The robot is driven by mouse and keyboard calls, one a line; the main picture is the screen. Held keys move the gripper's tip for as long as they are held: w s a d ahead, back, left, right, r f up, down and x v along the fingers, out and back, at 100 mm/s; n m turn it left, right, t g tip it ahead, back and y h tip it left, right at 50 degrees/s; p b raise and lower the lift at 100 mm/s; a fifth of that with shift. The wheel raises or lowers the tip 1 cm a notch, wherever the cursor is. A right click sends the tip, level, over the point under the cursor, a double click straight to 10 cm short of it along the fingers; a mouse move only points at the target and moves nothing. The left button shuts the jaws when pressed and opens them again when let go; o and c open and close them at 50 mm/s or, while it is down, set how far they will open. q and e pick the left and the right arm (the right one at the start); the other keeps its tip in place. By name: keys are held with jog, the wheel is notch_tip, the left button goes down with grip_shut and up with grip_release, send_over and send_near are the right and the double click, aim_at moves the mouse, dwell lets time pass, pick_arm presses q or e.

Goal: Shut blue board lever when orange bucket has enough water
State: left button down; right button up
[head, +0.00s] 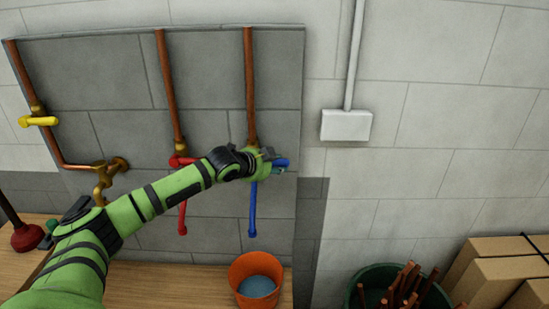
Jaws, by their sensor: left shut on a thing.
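The grey board (213,85) on the wall carries copper pipes with yellow, red and blue levers. My left gripper (272,163) is at the right-hand pipe, shut on the blue lever (282,162), whose end shows beyond it, pointing right. The blue spout (253,212) hangs down below it. The orange bucket (243,268) stands on the bench under the blue spout with bluish water (257,286) in it. I cannot tell whether water is running from the spout. My right gripper is not in view.
A red lever (183,160) and red spout (182,218) are on the middle pipe, behind my left arm. A yellow lever (38,121) is at left. A plunger (26,237) stands on the wooden bench (180,285). A green tub (365,277) of copper offcuts and cardboard boxes (500,270) are at right.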

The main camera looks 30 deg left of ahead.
pick_arm(q)
jog(key=shift+f, duration=0.2)
jog(key=c, duration=0.8)
grip_release()
jog(key=shift+c, duration=0.2)
jog(key=shift+r, duration=0.15)
jog(key=v, duration=1.1)
jog(key=shift+s, duration=0.4)
jog(key=shift+r, duration=0.15)
